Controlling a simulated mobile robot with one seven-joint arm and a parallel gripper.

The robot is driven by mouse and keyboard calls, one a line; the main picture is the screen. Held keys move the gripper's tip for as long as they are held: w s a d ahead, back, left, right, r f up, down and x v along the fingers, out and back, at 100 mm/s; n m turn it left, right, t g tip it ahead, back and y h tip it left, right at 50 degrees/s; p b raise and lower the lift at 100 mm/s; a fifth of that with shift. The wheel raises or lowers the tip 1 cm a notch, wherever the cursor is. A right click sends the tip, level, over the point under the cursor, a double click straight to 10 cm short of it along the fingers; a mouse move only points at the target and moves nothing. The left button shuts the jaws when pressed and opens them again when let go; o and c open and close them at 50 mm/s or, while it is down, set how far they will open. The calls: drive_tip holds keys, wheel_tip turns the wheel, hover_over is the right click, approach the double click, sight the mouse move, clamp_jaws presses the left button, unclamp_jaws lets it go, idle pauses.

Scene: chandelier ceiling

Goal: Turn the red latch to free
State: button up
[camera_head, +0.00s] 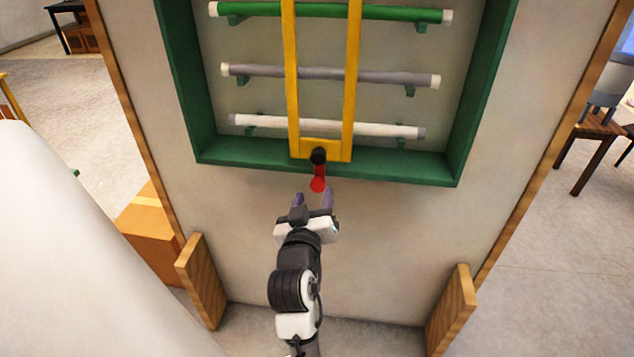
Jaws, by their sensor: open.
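The red latch (318,178) is a small lever hanging down from a black pivot (318,156) at the bottom of a yellow frame (320,148). It points downward, past the lower edge of the green case (400,165). My gripper (313,197) is open, just below the latch, with one finger on each side of its lower end in the picture. The latch's red tip shows between the fingertips. I cannot tell whether a finger touches it or how far apart they are in depth.
The case holds a green rod (390,14), a grey rod (390,76) and a white rod (380,129) behind the yellow frame. The case is on a pale panel with wooden feet (203,280) and (452,308). An orange box (150,235) stands to the left.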

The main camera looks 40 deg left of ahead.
sight(317, 186)
drive_tip(key=shift+p+x, duration=0.55)
drive_tip(key=shift+x, duration=2.15)
drive_tip(key=c, duration=1)
drive_tip(key=shift+o, duration=0.2)
